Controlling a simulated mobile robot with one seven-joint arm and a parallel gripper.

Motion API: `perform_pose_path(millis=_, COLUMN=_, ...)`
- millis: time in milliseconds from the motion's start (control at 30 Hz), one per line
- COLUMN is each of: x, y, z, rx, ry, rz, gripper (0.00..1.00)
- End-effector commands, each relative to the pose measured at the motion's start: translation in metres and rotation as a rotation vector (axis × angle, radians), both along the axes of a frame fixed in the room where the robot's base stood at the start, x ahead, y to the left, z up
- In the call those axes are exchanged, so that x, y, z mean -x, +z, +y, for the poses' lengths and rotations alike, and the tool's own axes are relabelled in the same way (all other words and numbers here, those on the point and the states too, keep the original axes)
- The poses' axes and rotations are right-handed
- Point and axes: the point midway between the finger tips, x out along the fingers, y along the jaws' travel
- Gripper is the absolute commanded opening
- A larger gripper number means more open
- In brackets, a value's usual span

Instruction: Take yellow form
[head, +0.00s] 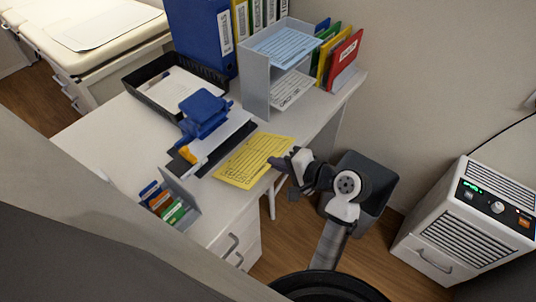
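The yellow form (243,165), a sheet with dark printed lines, lies flat on the white desk (110,150) near its front edge. My gripper (281,163) is at the form's right edge, over or just beyond the desk edge. It covers a little of the form's right corner. The fingers are small and dark here, so I cannot tell whether they are open, shut, or touching the paper.
A blue hole punch (204,112) and a black-edged board (222,146) lie left of the form. A grey letter rack (256,85) stands behind it. A card holder (180,205) is at the front left. A dark bin (376,172) and a white machine (470,225) stand on the right.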

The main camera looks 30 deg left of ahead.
Motion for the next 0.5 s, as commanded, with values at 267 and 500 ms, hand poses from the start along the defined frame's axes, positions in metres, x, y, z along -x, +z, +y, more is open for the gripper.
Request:
perform_pose_path(millis=267, x=0.004, y=0.009, z=-0.034, rx=-0.001, ry=-0.004, rz=0.001, gripper=0.00)
perform_pose_path(millis=500, x=0.007, y=0.011, z=-0.054, rx=-0.001, ry=-0.002, rz=-0.001, gripper=0.00)
